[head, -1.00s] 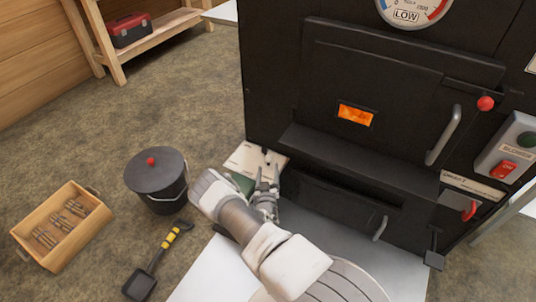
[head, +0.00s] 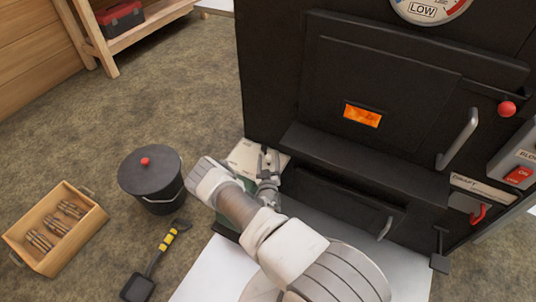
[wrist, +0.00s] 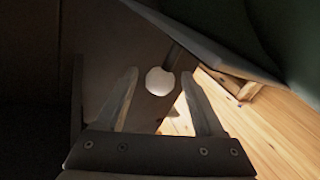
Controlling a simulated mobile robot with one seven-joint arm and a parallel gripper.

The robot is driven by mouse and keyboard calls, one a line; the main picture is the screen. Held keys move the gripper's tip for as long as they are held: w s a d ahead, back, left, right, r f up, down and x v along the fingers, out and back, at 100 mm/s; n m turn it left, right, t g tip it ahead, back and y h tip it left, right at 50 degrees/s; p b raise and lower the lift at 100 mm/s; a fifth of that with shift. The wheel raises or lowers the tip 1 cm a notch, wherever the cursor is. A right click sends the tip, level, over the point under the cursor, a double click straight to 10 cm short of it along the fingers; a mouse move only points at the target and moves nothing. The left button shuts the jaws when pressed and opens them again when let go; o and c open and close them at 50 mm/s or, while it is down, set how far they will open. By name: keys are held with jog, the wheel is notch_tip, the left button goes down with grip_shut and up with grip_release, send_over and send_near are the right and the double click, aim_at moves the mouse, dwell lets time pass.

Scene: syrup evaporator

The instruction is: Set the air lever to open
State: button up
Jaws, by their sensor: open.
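The air lever shows in the wrist view as a white round knob (wrist: 160,82) on a short dark rod. My gripper (wrist: 159,76) is open, with one finger on each side of the knob and space between. Whether a finger touches it I cannot tell. In the head view my gripper (head: 268,160) is at the lower left corner of the black firebox (head: 375,90), beside a pale plate (head: 243,155). The lever's knob and its marked positions cannot be made out there, as my gripper and arm cover much of that corner.
A lidded black bucket (head: 152,178), a shovel (head: 155,262) and a wooden crate (head: 52,230) stand on the floor at the left. A red draft handle (head: 478,214) and a door handle (head: 458,138) stick out at the right.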

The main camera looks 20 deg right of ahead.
jog(key=shift+w+d, duration=0.1)
jog(key=shift+w, duration=0.1)
grip_shut()
dwell(0.4)
dwell(1.1)
